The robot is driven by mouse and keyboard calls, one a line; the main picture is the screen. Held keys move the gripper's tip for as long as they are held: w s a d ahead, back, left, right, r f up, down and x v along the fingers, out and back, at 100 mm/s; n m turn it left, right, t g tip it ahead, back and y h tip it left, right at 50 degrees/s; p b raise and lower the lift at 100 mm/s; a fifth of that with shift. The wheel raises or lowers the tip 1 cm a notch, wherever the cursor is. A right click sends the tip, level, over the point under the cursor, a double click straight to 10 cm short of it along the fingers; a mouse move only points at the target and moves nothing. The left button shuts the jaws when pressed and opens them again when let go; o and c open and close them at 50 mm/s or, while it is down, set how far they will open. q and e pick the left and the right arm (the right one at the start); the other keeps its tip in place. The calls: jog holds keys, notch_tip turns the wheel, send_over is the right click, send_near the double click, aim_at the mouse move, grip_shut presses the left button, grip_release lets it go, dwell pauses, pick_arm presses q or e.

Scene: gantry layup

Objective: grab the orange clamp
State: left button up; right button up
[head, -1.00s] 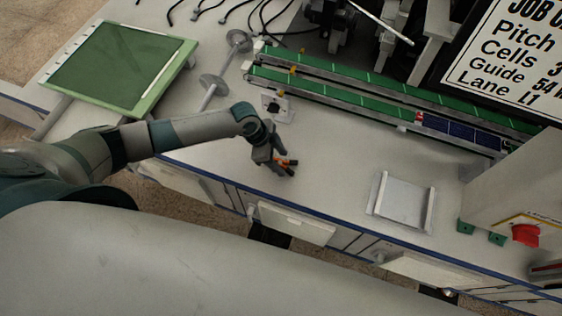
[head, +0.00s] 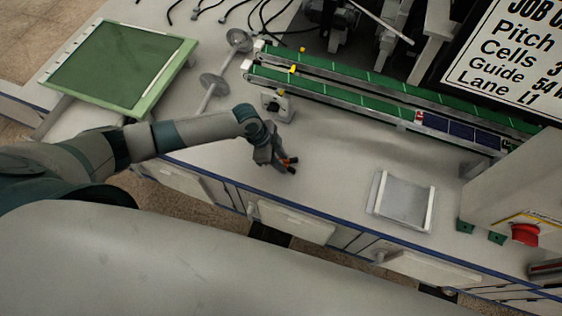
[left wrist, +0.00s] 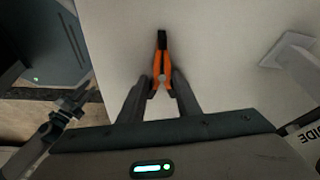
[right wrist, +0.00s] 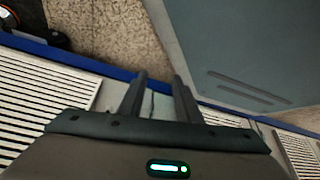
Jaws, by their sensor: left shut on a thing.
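The orange clamp (left wrist: 161,66) has orange handles and a dark tip, and points away from my left gripper in the left wrist view. My left gripper (left wrist: 162,78) is shut on its handles, one finger on each side. In the head view, my left gripper (head: 286,167) is low over the front part of the bench, and only small orange bits of the clamp show between the fingers. I cannot tell whether the clamp touches the bench. My right gripper (right wrist: 158,78) is open and empty, over the floor and bench edge in the right wrist view.
A green conveyor (head: 340,88) with dark blue cells (head: 462,131) runs behind. A green-framed panel (head: 120,68) is at left. Bench between gripper and tray is clear.

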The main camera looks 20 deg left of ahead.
jog(key=shift+s, duration=0.1)
